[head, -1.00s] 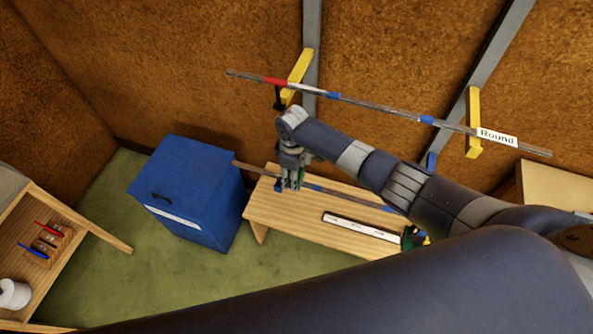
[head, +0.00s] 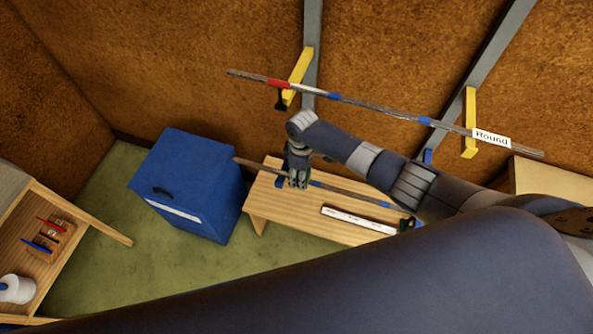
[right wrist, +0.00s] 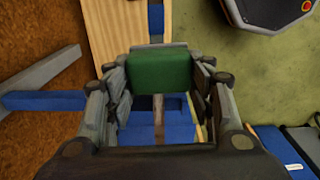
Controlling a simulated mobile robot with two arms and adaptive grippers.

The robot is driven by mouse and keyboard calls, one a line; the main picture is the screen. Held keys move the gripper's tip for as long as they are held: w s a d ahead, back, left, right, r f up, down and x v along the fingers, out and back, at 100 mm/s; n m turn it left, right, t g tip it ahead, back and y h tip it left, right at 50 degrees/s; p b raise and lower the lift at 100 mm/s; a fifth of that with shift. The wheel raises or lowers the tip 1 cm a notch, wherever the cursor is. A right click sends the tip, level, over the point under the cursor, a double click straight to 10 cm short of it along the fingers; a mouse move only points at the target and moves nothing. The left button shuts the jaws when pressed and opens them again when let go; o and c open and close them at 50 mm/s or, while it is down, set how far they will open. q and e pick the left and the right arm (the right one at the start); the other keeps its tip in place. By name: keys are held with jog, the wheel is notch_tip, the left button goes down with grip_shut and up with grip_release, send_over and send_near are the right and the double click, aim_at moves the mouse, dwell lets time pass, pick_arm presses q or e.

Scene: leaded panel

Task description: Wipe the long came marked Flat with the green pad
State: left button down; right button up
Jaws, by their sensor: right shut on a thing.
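A long thin came (head: 345,190) with blue bands lies above the wooden bench (head: 270,212); no Flat label is readable on it. A second came (head: 385,108), with a white tag reading Round, rests higher up on yellow brackets. My right gripper (head: 298,182) is over the left part of the lower came. In the right wrist view it is shut on the green pad (right wrist: 158,70). A stretch of bar (right wrist: 158,115) shows below the pad there. I cannot tell whether the pad touches the came. My left gripper is not in view.
A blue cabinet (head: 190,180) stands left of the bench. A white strip (head: 358,220) lies on the bench, its writing unreadable. A wooden shelf (head: 90,218) with a white roll (head: 15,289) is at far left.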

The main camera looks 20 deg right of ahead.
jog(key=shift+d+r+p, duration=0.15)
jog(key=shift+r+p, duration=0.1)
jog(key=shift+r, duration=0.35)
jog(key=shift+d+r+p, duration=0.15)
jog(key=shift+r+p, duration=0.1)
jog(key=shift+r, duration=0.3)
jog(key=shift+a+r, duration=0.2)
jog(key=shift+r, duration=1.25)
jog(key=shift+w+r, duration=0.1)
jog(key=shift+r, duration=1.5)
